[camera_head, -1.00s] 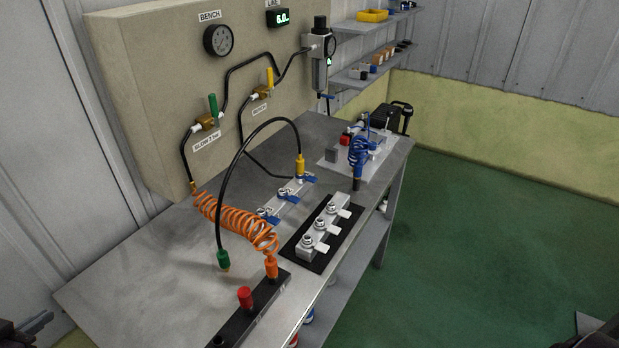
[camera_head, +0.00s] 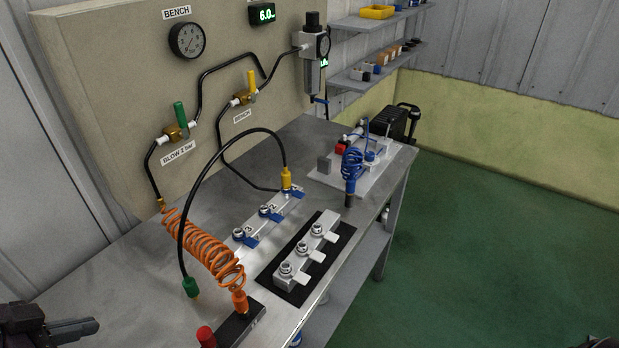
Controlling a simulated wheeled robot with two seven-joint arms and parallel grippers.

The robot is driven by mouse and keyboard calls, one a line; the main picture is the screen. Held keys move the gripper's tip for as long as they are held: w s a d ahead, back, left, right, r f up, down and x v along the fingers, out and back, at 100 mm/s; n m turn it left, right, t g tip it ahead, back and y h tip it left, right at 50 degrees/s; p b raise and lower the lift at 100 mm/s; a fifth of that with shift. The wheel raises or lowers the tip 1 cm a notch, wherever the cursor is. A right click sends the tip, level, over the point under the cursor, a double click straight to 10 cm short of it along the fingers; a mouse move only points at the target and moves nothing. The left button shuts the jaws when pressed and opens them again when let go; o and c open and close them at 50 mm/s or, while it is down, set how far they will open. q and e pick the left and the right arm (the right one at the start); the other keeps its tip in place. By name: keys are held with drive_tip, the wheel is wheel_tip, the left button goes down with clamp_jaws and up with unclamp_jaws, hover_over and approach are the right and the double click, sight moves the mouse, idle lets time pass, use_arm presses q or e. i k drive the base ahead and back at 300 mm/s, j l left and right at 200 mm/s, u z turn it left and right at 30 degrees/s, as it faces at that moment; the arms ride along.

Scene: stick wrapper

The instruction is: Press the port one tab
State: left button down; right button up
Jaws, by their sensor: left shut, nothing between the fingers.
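A metal block (camera_head: 262,222) with three ports and blue tabs lies on the bench. Its far tab (camera_head: 296,193) is beside the port where a yellow fitting (camera_head: 286,179) on a black hose stands upright. The middle tab (camera_head: 276,215) and near tab (camera_head: 249,240) are beside ports with no hose. Port numbers are too small to read surely. A second block (camera_head: 305,251) with three ports and pale tabs lies on a black mat. My left gripper (camera_head: 82,328) is at the lower left, shut and empty, well away from both blocks. My right gripper is not recognisable.
An orange coiled hose (camera_head: 203,249) and a black hose with a green end (camera_head: 191,287) stand between my left gripper and the blocks. A red knob (camera_head: 206,337) is at the front.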

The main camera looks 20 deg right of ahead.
sight(299, 195)
drive_tip(key=i+l, duration=0.2)
drive_tip(key=l, duration=0.2)
drive_tip(key=i+l, duration=0.15)
drive_tip(key=l, duration=0.25)
drive_tip(key=i+l, duration=0.2)
drive_tip(key=l, duration=0.2)
drive_tip(key=i+l, duration=0.15)
drive_tip(key=l, duration=0.2)
drive_tip(key=i+l, duration=0.2)
drive_tip(key=l, duration=0.2)
